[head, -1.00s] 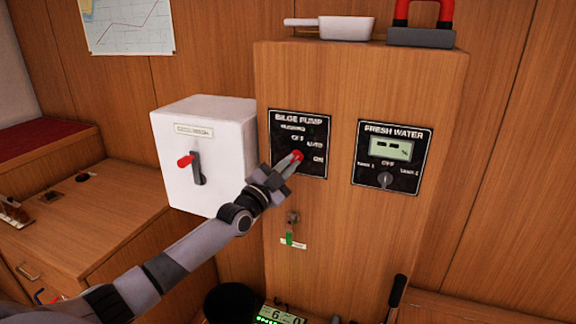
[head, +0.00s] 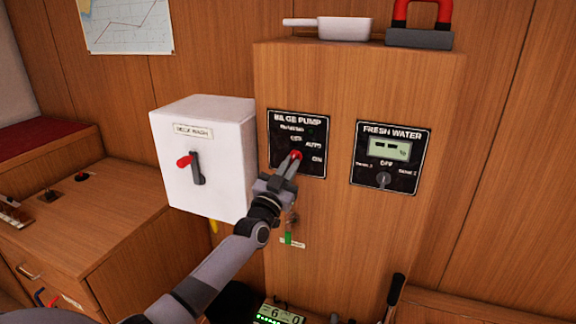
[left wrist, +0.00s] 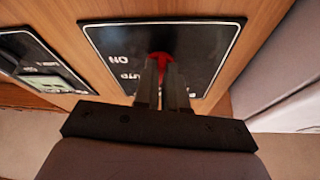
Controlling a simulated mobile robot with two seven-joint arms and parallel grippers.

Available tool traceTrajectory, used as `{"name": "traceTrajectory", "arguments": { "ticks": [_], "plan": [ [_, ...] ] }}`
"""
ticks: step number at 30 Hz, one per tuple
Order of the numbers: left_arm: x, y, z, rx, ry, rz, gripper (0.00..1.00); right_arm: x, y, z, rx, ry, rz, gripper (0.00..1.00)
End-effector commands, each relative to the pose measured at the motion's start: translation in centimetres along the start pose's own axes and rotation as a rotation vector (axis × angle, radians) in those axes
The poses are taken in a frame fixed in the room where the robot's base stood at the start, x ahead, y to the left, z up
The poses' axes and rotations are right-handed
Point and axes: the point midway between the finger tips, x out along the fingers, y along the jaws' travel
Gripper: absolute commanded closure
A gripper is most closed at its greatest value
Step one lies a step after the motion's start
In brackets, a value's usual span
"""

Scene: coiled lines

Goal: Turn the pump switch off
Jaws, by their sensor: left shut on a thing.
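The bilge pump panel (head: 313,133) is a black plate on the wooden cabinet front, lettered BILGE PUMP, with OFF, AUTO and ON around its switch. The red switch knob (head: 296,155) is on this panel, largely covered by my fingers. My left gripper (head: 291,163) is shut on the red knob, coming from below. In the left wrist view the two fingers (left wrist: 163,85) lie against the red knob (left wrist: 160,58) on the black panel (left wrist: 215,42). The knob's exact pointing direction is hidden. My right gripper is not in view.
A white deck wash box (head: 220,150) with a red-tipped lever (head: 185,161) stands left of the panel. The fresh water panel (head: 391,155) is at its right. A key with a green tag (head: 289,238) hangs below. A white pan (head: 340,30) lies on top of the cabinet.

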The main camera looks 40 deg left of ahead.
Motion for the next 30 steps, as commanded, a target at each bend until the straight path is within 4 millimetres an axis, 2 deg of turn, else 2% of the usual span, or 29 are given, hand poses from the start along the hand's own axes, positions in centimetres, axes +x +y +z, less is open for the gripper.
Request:
{"name": "traceTrajectory", "arguments": {
  "ticks": [1, 12, 30],
  "plan": [
    [0.31, -0.05, -0.53, -0.037, 0.008, -0.018, 1.00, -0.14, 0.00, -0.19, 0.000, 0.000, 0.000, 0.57],
    [0.36, 0.06, -0.63, -0.203, 0.011, -0.087, 1.00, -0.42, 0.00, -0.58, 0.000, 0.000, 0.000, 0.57],
    [0.37, 0.02, -0.65, -0.238, 0.013, -0.102, 1.00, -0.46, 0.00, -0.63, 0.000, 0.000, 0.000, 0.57]
  ]
}}
